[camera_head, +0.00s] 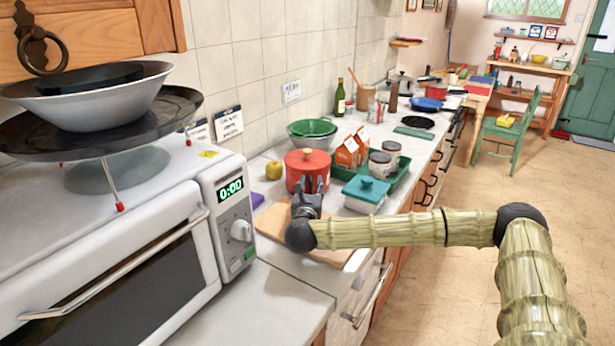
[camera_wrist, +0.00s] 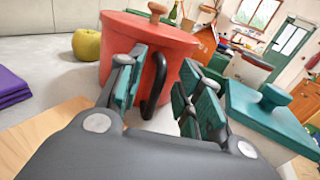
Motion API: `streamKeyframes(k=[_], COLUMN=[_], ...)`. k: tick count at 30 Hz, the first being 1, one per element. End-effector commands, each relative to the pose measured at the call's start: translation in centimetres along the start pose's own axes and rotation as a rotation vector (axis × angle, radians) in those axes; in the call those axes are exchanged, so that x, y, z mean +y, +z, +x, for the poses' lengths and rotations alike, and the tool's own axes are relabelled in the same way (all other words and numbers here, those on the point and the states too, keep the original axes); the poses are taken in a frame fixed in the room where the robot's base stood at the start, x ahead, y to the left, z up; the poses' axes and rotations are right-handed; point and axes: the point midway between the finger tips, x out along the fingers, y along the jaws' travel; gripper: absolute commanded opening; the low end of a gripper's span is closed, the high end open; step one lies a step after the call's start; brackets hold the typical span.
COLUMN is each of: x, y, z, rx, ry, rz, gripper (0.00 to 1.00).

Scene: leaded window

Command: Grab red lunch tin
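The red lunch tin (camera_head: 306,165) is a round red pot-like tin with a lid and a wooden knob. It stands upright on the counter by the wall, and it fills the middle of the wrist view (camera_wrist: 125,45). Its black side handle (camera_wrist: 153,88) faces me. My gripper (camera_head: 309,186) is right in front of the tin. In the wrist view my gripper (camera_wrist: 163,72) is open, with one finger on each side of the handle. I cannot tell whether either finger touches it. The fingers hide part of the tin's front.
A teal lidded box (camera_head: 366,193) stands close on the right, before a green tray (camera_head: 401,181) with cans and orange cartons (camera_head: 348,152). A yellow apple (camera_head: 273,170) is left of the tin. A wooden board (camera_head: 272,220) lies below my gripper. The microwave (camera_head: 232,215) stands at left.

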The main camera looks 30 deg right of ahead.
Motion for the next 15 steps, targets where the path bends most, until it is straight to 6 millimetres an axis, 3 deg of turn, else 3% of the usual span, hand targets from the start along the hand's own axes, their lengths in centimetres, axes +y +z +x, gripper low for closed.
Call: streamKeyframes(k=[10, 15], x=[0.00, 0.02], y=[-0.10, -0.09], z=[0.73, 0.72], rx=[0.000, 0.000], ry=[0.000, 0.000], rz=[-0.001, -0.001], gripper=[0.35, 0.06])
